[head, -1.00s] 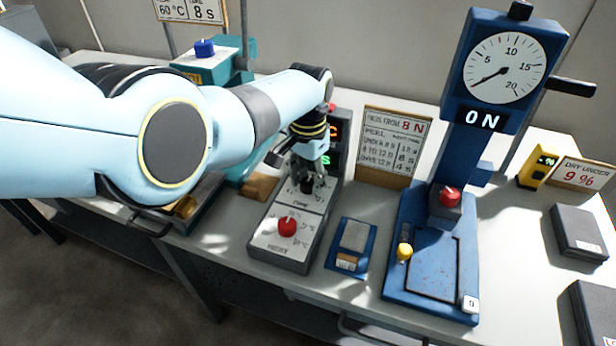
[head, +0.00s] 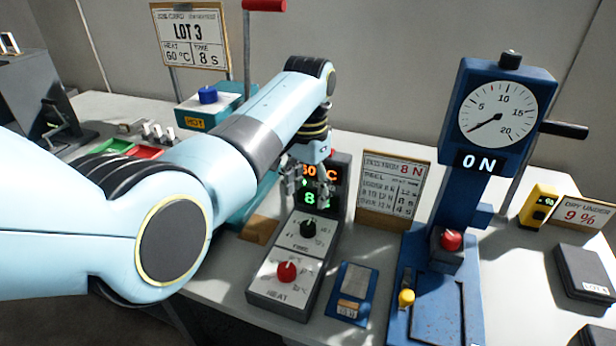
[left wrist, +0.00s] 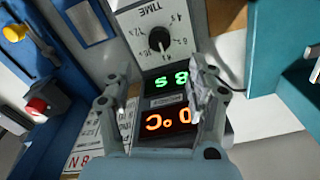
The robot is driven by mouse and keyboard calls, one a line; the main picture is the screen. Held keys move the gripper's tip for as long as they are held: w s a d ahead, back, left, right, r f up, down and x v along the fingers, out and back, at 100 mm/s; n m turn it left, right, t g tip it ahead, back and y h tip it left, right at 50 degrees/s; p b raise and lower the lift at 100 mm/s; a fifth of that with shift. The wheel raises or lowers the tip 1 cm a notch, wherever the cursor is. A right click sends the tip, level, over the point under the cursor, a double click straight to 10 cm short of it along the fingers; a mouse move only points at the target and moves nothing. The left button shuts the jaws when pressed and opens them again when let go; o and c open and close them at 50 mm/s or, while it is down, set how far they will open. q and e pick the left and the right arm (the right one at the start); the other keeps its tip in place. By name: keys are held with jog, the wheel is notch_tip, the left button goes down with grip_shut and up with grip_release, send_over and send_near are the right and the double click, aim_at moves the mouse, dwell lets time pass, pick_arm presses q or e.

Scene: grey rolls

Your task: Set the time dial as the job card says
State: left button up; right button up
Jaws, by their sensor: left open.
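The control box (head: 262,292) has a black time dial (head: 308,229) above a red heat dial (head: 286,271). The time dial also shows in the left wrist view (left wrist: 160,39), clear of the fingers. The box's display (head: 312,197) reads a green 8; in the left wrist view the display (left wrist: 165,90) reads 8 s. The orange heat reading is partly covered. The job card (head: 190,38) says lot 3, heat 60 °C, time 8 s. My left gripper (head: 307,186) is open and empty, above the display and apart from the dial. My right gripper is not in view.
A blue press (head: 440,190) with a round gauge stands to the right. A teal machine (head: 195,115) marked HOT stands behind my left arm.

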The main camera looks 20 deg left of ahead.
pick_arm(q)
jog(key=shift+r, duration=1.5)
